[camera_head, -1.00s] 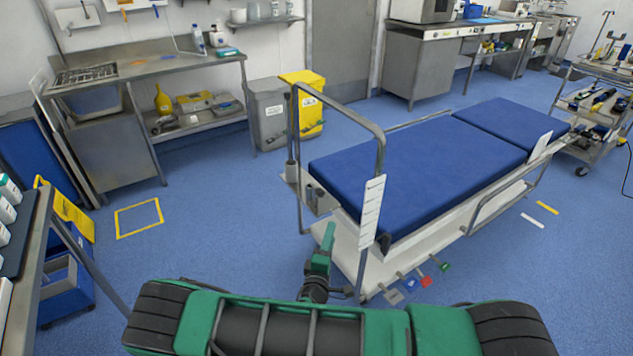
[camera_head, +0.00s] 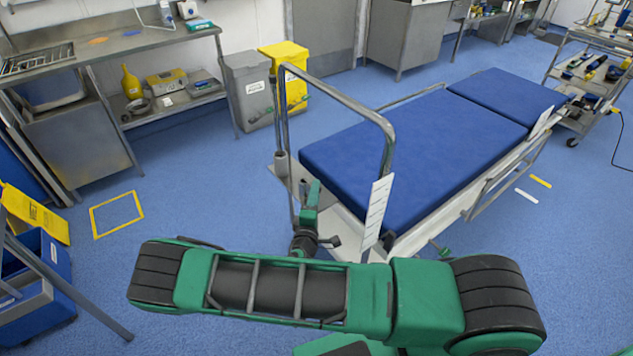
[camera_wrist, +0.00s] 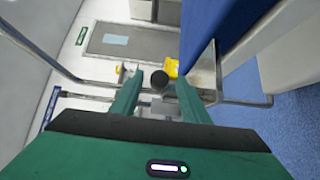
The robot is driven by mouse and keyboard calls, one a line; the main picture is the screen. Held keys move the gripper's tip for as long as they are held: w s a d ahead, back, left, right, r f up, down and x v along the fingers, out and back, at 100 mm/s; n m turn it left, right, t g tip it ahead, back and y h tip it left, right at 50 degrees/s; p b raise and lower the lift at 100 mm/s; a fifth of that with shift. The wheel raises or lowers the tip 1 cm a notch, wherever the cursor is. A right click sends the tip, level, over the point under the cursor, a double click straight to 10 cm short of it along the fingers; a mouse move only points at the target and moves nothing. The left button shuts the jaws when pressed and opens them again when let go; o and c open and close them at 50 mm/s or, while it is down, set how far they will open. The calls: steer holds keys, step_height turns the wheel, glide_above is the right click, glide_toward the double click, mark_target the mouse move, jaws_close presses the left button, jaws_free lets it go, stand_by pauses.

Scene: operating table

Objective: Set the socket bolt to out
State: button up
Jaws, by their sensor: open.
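The operating table (camera_head: 405,150) has a blue mattress and a metal rail frame (camera_head: 388,125) at its near end. A grey cylindrical socket (camera_head: 281,165) sits at the near left corner beside the frame. In the wrist view, a dark round knob (camera_wrist: 159,80), which looks like the bolt's end, shows between the fingertips of my gripper (camera_wrist: 156,84). The two green fingers are apart, one on each side of it; I cannot tell whether they touch it. In the head view, my gripper (camera_head: 311,200) is at the table's near end. Whether the bolt is in or out is not clear.
A white label plate (camera_head: 377,210) hangs on the frame's near post. Grey (camera_head: 247,90) and yellow (camera_head: 290,75) bins stand behind the table's left end. A steel counter (camera_head: 110,50) is at back left. Blue floor (camera_head: 190,190) is open on the left.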

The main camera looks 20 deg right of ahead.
steer(key=shift+x, duration=3.1)
